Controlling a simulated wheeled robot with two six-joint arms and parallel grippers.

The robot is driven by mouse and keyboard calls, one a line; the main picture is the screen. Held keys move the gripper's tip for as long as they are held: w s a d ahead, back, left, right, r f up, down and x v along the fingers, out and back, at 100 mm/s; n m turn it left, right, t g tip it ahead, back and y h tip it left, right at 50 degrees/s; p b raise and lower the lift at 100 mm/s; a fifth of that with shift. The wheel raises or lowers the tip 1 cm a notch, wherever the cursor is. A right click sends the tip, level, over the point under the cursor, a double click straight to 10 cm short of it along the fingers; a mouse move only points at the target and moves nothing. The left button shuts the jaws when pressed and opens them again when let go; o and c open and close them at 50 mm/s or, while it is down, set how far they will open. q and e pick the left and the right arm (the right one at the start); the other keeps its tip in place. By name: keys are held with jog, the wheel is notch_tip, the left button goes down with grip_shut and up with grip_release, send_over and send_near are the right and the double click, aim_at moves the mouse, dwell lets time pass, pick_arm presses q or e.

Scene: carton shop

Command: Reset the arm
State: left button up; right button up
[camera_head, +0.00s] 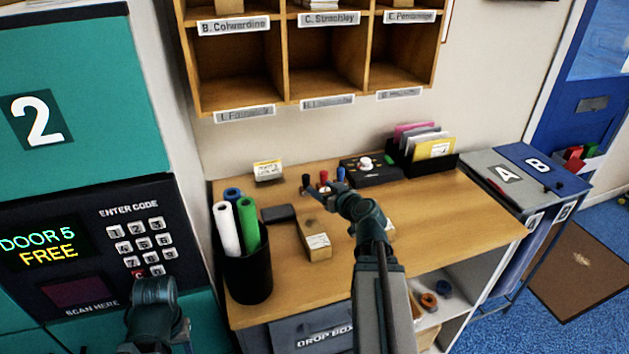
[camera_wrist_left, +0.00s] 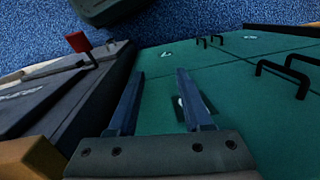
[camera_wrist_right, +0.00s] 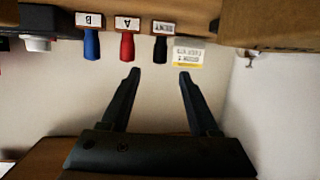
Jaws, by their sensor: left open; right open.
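My right gripper (camera_head: 318,192) reaches over the wooden desk (camera_head: 450,215), its fingers close to the stamps in the head view. In the right wrist view its two fingers (camera_wrist_right: 160,74) are apart with nothing between them. My left arm shows low at the left in the head view, by the keypad panel. In the left wrist view the left gripper's fingers (camera_wrist_left: 160,74) are apart and empty, in front of teal locker doors (camera_wrist_left: 235,85). Three stamps, with blue (camera_wrist_right: 91,45), red (camera_wrist_right: 127,45) and black (camera_wrist_right: 160,48) handles, show beyond the right fingers.
A small carton (camera_head: 316,245) lies on the desk beside a black holder (camera_head: 250,270) with rolled tubes. A dark control box (camera_head: 371,173) and a rack of envelopes (camera_head: 430,165) stand behind. Wooden pigeonholes (camera_head: 325,75) hang above. Bins A (camera_head: 500,172) and B (camera_head: 545,167) stand right.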

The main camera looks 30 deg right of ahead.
jog(key=shift+v, duration=0.85)
